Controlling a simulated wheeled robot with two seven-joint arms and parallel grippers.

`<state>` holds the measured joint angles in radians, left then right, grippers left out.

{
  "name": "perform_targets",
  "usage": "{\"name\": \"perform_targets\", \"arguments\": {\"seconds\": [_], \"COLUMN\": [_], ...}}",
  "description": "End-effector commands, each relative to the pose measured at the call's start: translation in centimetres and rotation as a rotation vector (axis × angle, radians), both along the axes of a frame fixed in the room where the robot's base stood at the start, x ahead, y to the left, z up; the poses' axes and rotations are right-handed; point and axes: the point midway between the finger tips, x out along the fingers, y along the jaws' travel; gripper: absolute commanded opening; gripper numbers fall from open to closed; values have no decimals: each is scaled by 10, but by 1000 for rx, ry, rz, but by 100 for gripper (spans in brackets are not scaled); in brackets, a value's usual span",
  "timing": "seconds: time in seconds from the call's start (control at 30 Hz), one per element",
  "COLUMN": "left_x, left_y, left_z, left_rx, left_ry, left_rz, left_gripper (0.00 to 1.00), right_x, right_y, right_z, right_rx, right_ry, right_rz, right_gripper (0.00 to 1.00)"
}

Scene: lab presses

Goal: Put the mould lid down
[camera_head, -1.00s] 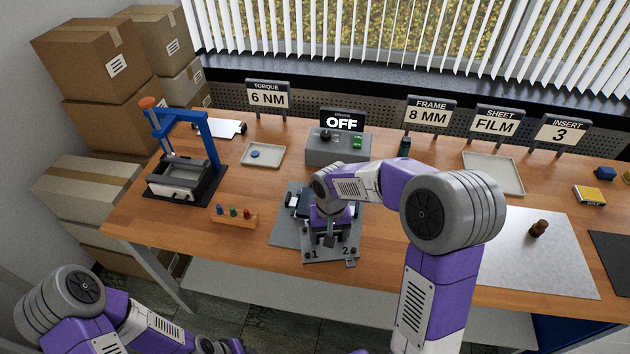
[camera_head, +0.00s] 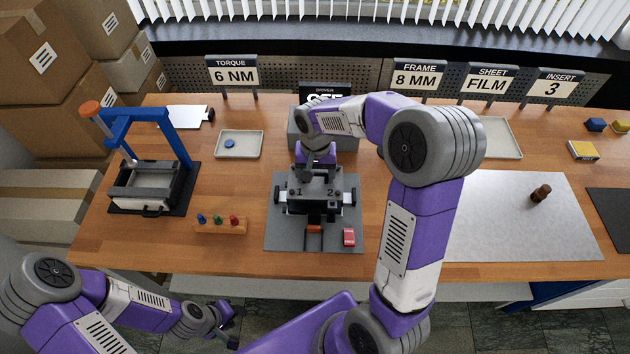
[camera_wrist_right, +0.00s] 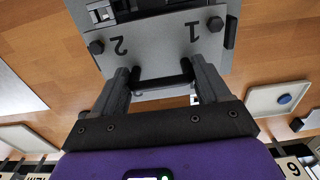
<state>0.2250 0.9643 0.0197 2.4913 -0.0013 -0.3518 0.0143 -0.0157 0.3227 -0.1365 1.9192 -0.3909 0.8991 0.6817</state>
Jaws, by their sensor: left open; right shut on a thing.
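The mould lid (camera_head: 312,181) is a grey plate marked 1 and 2. In the right wrist view the lid (camera_wrist_right: 160,45) shows its dark bar handle (camera_wrist_right: 162,82) between my right gripper's fingers (camera_wrist_right: 162,75). My right gripper (camera_head: 311,172) is shut on it at the lid's back edge. The lid is over the dark mould (camera_head: 316,207) on the grey base plate (camera_head: 278,238) and hides most of it. I cannot tell whether lid and mould touch. My left gripper (camera_head: 226,322) is open and empty, low in front of the table.
A peg rack (camera_head: 220,227) and blue-framed press (camera_head: 150,160) stand left. The driver box (camera_head: 345,139) stands behind. A pale sheet (camera_head: 500,215) lies right.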

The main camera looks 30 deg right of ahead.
Motion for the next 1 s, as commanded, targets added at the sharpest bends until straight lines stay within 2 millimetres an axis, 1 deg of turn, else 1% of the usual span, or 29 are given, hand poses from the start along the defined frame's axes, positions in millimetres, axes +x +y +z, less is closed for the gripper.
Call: {"name": "perform_targets", "arguments": {"seconds": [0.03,0.1,0.2,0.5,0.73,0.77,0.9,1.0], "left_x": [0,0,0,0,0,0,0,0], "left_y": [0,0,0,0,0,0,0,0], "left_z": [-3,-5,-7,-6,-12,-12,-11,-11], "left_rx": [0,0,0,0,0,0,0,0], "left_ry": [0,-1,-1,-1,-1,-1,-1,-1], "left_rz": [0,0,0,0,0,0,0,0], "left_gripper": [43,43,43,43,43,43,43,43], "right_x": [-1,-1,0,0,0,0,0,0], "right_y": [0,0,-1,0,0,0,0,0], "right_z": [-11,-22,-30,-31,-38,-38,-38,-38], "right_rx": [0,0,-1,-1,-1,-1,-1,-1], "right_ry": [4,4,1,-2,-1,1,1,1], "right_rz": [0,0,-1,0,0,0,0,0], "right_gripper": [24,24,24,24,24,78,100,100]}}
